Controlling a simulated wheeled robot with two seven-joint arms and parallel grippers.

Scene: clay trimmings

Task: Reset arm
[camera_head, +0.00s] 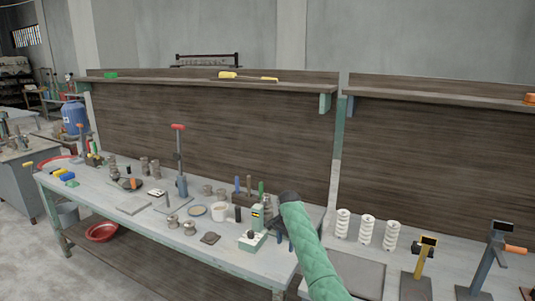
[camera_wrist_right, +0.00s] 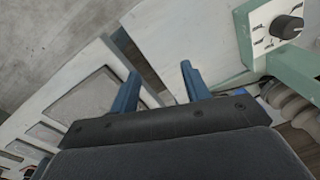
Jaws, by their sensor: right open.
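My right arm, in a green sleeve, comes up from the bottom of the head view. My right gripper (camera_head: 279,228) is at its dark wrist, over the right end of the left workbench, partly hidden. In the right wrist view its two blue fingers (camera_wrist_right: 158,88) stand apart with nothing between them. A pale green device with a dark knob (camera_head: 252,239) is just left of the gripper; its knob and dial face (camera_wrist_right: 284,27) show at the upper right of the wrist view. My left gripper is not in view.
White ribbed columns (camera_head: 366,229) and a yellow clamp stand (camera_head: 425,258) are right of my arm. A shelf (camera_head: 210,82) runs along the wooden back panel.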

